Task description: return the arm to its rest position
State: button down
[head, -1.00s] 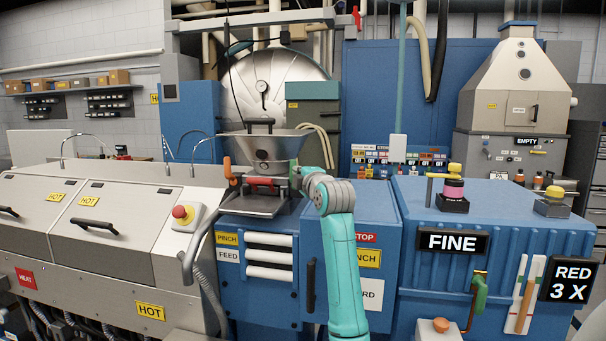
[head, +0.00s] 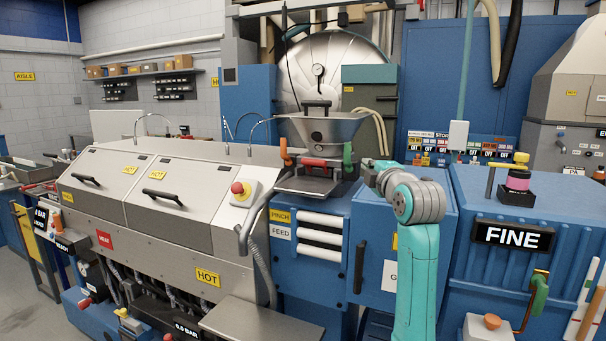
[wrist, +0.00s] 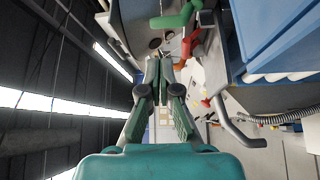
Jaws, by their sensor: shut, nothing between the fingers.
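My teal arm (head: 416,270) rises at the lower right of centre in the head view, its grey wrist joints bent left toward the feed hopper (head: 330,128). The gripper itself is mostly hidden behind the wrist there. In the wrist view my gripper (wrist: 159,68) has its green fingers together, with nothing between them. A green handle (wrist: 174,16) and an orange-red handle (wrist: 189,42) show past the fingertips; whether the fingertips touch anything is hard to tell. In the head view the hopper's green handle (head: 347,158) is close left of my wrist.
A long machine with HOT lids (head: 175,190) and a red stop button (head: 237,188) fills the left. A blue FINE drum cabinet (head: 545,220) stands close right of my arm. A steel shelf (head: 255,322) juts out low in front. Open floor shows at far left.

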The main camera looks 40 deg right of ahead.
jog(key=a+f+m+y, duration=0.1)
jog(key=a+f, duration=0.5)
jog(key=f, duration=0.4)
jog(key=a+f+m+y, duration=0.15)
jog(key=a+f, duration=0.35)
jog(key=f, duration=0.5)
jog(key=a+f+m+y, duration=0.1)
jog(key=a+f+m, duration=0.1)
jog(key=a+f, duration=0.6)
jog(key=s+a+f+m, duration=0.1)
jog(key=s+a+f, duration=0.15)
jog(key=f, duration=0.25)
jog(key=s+a+f, duration=0.1)
jog(key=a+f, duration=0.3)
jog(key=f, duration=0.1)
jog(key=s+a+f+m+y, duration=0.1)
jog(key=s+a+f+y, duration=0.1)
jog(key=s+a+f, duration=0.5)
jog(key=s+a+f+m+y, duration=0.2)
jog(key=s+a+f, duration=0.1)
jog(key=s+a, duration=0.4)
jog(key=s+a+r+m+y, duration=0.1)
jog(key=s+a, duration=0.2)
jog(key=s, duration=0.8)
jog(key=s+a+r+m+y, duration=0.1)
jog(key=s+a+y, duration=0.1)
jog(key=s, duration=0.9)
jog(key=shift+a+r+g, duration=0.2)
jog(key=shift+a+g, duration=0.1)
jog(key=shift+a, duration=0.25)
